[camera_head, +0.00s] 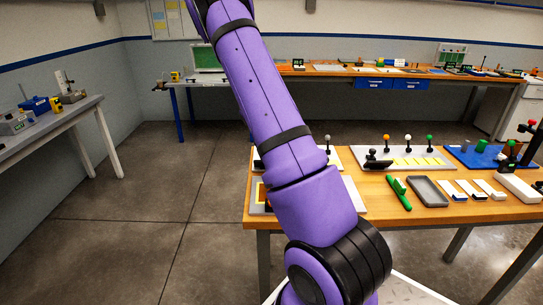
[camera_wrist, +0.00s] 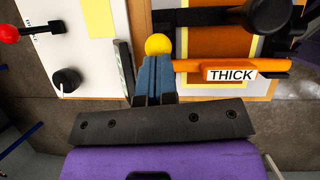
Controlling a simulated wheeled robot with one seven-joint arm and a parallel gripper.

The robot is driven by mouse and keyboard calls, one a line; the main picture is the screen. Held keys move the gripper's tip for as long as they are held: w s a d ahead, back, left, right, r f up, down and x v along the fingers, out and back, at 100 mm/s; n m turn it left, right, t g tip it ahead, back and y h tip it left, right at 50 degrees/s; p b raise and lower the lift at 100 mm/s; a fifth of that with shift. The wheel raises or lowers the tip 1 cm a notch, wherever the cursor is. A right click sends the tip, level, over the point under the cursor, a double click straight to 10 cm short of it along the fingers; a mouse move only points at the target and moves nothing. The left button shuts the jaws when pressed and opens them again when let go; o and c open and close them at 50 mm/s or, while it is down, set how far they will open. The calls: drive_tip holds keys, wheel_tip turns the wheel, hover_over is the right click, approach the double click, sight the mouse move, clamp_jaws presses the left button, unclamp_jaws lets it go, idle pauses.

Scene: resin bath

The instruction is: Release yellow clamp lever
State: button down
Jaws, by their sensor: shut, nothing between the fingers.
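In the wrist view a round yellow knob (camera_wrist: 158,44), apparently the end of the yellow clamp lever, shows right at my fingertips. My gripper (camera_wrist: 157,62) has its blue-grey fingers shut together, with nothing held between them. The tips overlap the knob's lower edge in the picture; I cannot tell whether they touch it. The lever's shaft is not clearly visible. To the right lies an orange bar (camera_wrist: 190,65) with a white "THICK" label (camera_wrist: 230,74). In the head view my gripper is not seen, and part of an orange-framed board (camera_head: 258,190) shows behind my arm.
Left in the wrist view, a white panel (camera_wrist: 95,60) carries a red-knobbed lever (camera_wrist: 10,33) and a black dial (camera_wrist: 66,80). A dark round part (camera_wrist: 268,14) is at upper right. The wooden bench (camera_head: 390,212) also holds a grey tray (camera_head: 431,191) and a green tool (camera_head: 398,192).

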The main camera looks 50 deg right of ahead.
drive_tip(key=shift+s+d+r+t+y, duration=0.2)
drive_tip(key=shift+s+d+t+y, duration=0.5)
drive_tip(key=shift+s+t+y, duration=0.25)
drive_tip(key=s+d+t+y, duration=0.2)
drive_tip(key=t, duration=0.1)
drive_tip(key=shift+s+f, duration=0.15)
idle(0.3)
drive_tip(key=shift+s+d+f, duration=0.1)
drive_tip(key=shift+s+d, duration=0.2)
drive_tip(key=shift+d, duration=0.05)
idle(0.4)
idle(0.4)
